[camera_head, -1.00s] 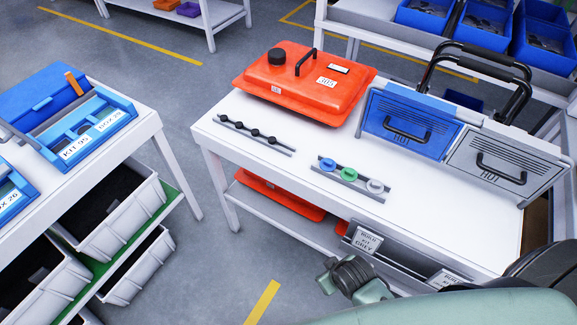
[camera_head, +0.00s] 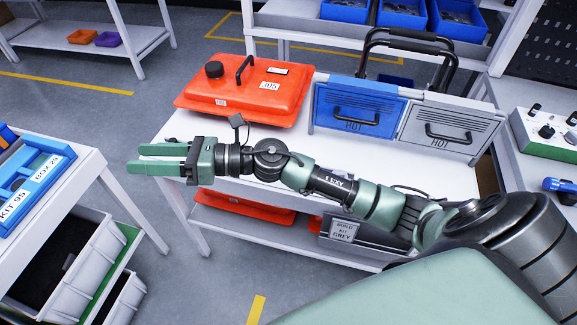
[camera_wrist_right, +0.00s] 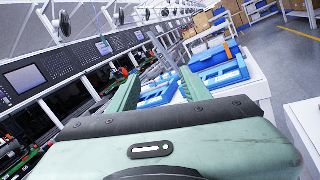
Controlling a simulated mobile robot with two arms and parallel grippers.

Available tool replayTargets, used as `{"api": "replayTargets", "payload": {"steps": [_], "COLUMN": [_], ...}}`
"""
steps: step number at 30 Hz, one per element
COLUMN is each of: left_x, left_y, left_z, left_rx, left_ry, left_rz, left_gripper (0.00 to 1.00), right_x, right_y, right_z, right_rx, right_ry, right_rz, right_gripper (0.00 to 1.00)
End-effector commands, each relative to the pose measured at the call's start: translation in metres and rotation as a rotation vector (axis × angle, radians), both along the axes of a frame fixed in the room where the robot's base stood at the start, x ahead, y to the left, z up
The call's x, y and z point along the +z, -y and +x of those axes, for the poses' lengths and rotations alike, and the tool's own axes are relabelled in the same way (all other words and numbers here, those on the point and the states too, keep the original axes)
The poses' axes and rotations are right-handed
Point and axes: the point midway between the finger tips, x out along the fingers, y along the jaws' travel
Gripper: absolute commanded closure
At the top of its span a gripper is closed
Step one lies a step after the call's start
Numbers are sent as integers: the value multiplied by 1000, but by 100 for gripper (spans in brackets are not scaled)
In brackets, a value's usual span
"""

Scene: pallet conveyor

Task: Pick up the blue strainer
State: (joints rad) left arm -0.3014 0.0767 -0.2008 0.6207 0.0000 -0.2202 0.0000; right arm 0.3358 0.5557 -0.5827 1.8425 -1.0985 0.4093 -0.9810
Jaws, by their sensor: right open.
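The blue strainer is out of sight now; my right arm covers the front of the white table (camera_head: 180,128), where a small rack with blue, green and pale round pieces showed earlier. My right gripper (camera_head: 134,158) is open and empty, its two green fingers pointing left past the table's left edge. In the right wrist view its fingers (camera_wrist_right: 160,70) stand apart with nothing held between them. My left gripper is in no view.
An orange canister (camera_head: 245,92) stands at the table's back left. A blue HOT box (camera_head: 360,102) and a grey HOT box (camera_head: 450,122) stand behind my arm. Blue kit trays (camera_head: 30,180) lie on the left table, across an open floor gap.

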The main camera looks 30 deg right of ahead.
Motion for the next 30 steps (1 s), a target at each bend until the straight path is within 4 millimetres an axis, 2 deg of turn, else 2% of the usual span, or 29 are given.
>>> {"api": "replayTargets", "payload": {"steps": [1,2,5,7,10,12,15,17,18,21,30], "left_x": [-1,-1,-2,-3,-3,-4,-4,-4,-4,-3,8], "left_y": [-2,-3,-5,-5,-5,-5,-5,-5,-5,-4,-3], "left_z": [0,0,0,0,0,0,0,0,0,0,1], "left_rx": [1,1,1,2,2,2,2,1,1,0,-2], "left_ry": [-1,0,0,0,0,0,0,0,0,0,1], "left_rz": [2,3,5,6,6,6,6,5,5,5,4], "left_gripper": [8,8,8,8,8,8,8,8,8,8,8], "right_x": [-13,-25,-71,-101,-126,-128,-121,-117,-114,-116,-149], "right_y": [-4,-3,25,68,149,204,265,288,298,310,309], "right_z": [-6,-11,-18,-16,-9,-6,-6,-8,-9,-11,-13], "right_rx": [98,162,378,536,752,884,1027,1083,1108,1139,1142], "right_ry": [142,221,438,541,598,588,538,507,493,473,474], "right_rz": [-200,-320,-718,-988,-1324,-1504,-1672,-1729,-1752,-1776,-1773], "right_gripper": [52,52,52,52,52,52,52,52,52,52,52]}}
